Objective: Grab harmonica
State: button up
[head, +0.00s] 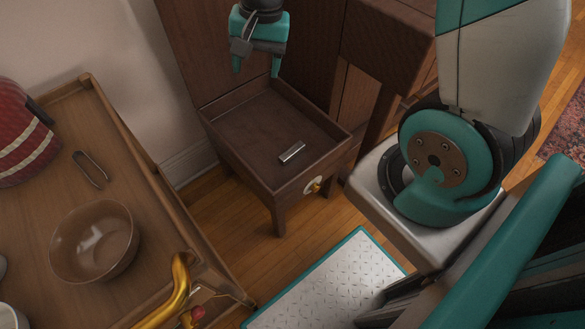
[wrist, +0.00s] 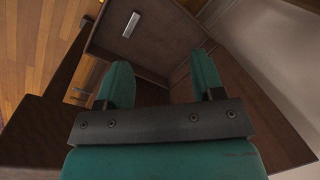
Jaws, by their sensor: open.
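The harmonica (head: 291,152) is a small silver bar lying on the floor of a dark brown wooden drawer or tray-topped stand (head: 240,125), toward its front right. It also shows in the wrist view (wrist: 131,24), beyond the fingertips near the top. My gripper (head: 257,68) is teal and hangs open and empty above the back edge of the stand, behind and left of the harmonica. In the wrist view my two fingers (wrist: 163,80) are spread apart with nothing between them.
The stand has raised rims around it. A wooden table (head: 150,240) at left holds a brown bowl (head: 94,242), tongs (head: 91,169) and a red striped object (head: 22,135). A dark wooden piece of furniture (head: 385,45) stands right of the stand.

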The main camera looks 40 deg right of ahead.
jog(key=w+d+f+m+h+b, duration=0.15)
jog(key=d+f+m+b, duration=0.4)
jog(key=f, duration=0.75)
jog(key=w+d+f+m+b, duration=0.2)
jog(key=d+f+m+b, duration=0.3)
jog(key=f, duration=0.7)
jog(key=n+b, duration=0.2)
jog(key=b, duration=0.1)
send_over(292, 151)
jog(key=shift+m+g, duration=0.25)
jog(key=shift+g, duration=0.05)
notch_tip(292, 151, down, 11)
jog(key=shift+s+d+f, duration=0.1)
jog(key=shift+d+f, duration=0.05)
jog(key=shift+f, duration=0.05)
notch_tip(292, 151, down, 6)
jog(key=b, duration=0.2)
jog(key=shift+b, duration=0.35)
jog(key=shift+r, duration=0.15)
jog(key=c, duration=1)
